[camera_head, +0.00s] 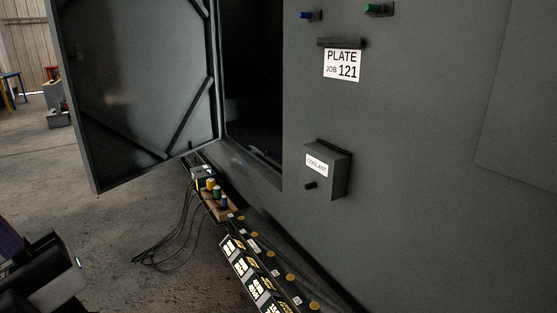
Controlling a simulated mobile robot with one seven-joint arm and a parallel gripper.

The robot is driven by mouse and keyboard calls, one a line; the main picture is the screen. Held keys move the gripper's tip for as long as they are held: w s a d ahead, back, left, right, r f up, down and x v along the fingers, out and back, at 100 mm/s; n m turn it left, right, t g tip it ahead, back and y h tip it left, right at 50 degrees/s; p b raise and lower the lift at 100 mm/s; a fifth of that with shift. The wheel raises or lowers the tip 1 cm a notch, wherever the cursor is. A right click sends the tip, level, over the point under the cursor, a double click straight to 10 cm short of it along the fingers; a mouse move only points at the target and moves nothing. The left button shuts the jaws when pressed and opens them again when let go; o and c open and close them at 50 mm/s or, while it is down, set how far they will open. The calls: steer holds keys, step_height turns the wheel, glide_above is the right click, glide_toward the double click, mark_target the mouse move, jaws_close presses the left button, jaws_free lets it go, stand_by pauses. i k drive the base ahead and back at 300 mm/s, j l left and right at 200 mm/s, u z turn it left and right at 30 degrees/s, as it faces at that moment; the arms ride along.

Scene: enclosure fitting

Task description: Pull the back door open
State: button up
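A large grey door (135,85) with diagonal braces on its inner face stands swung open at the left of a grey enclosure (430,150). Beside it is a tall dark opening (250,80) into the enclosure. The frame does not show whether this is the back door, and I see no other door clearly. No handle is clear on the door's visible face. A dark boxy part with a small green light is at the lower left and may be part of my arm. No gripper fingers show, and nothing is seen touching the door.
A coolant box (328,170) with a knob juts from the enclosure wall, below a "PLATE JOB 121" sign (342,66). Along the wall's foot run a strip of labelled parts (258,275), coloured pieces (214,192) and loose black cables (165,245). Concrete floor (120,225) is mostly clear at left.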

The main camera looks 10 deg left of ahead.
mark_target(142, 97)
steer(key=i+j+u, duration=0.15)
steer(key=u, duration=0.2)
steer(key=i+j+u, duration=0.2)
steer(key=u, duration=0.15)
steer(key=i+j+u, duration=0.15)
steer(key=u, duration=0.2)
steer(key=i+j+u, duration=0.15)
steer(key=i+u, duration=0.15)
steer(key=i, duration=0.25)
steer(key=i+u, duration=0.35)
steer(key=i, duration=0.85)
steer(key=i+j, duration=0.15)
steer(key=i, duration=0.5)
steer(key=i+j+z, duration=0.2)
steer(key=i+z, duration=0.2)
steer(key=i+j+z, duration=0.55)
steer(key=z, duration=0.15)
steer(key=i+j+z, duration=0.2)
steer(key=j+z, duration=0.15)
steer(key=i+j+z, duration=0.1)
steer(key=j+z, duration=0.25)
steer(key=i+j+z, duration=0.1)
steer(key=j+z, duration=0.9)
steer(key=j, duration=0.45)
steer(key=k+l+z, duration=0.4)
steer(key=z, duration=0.15)
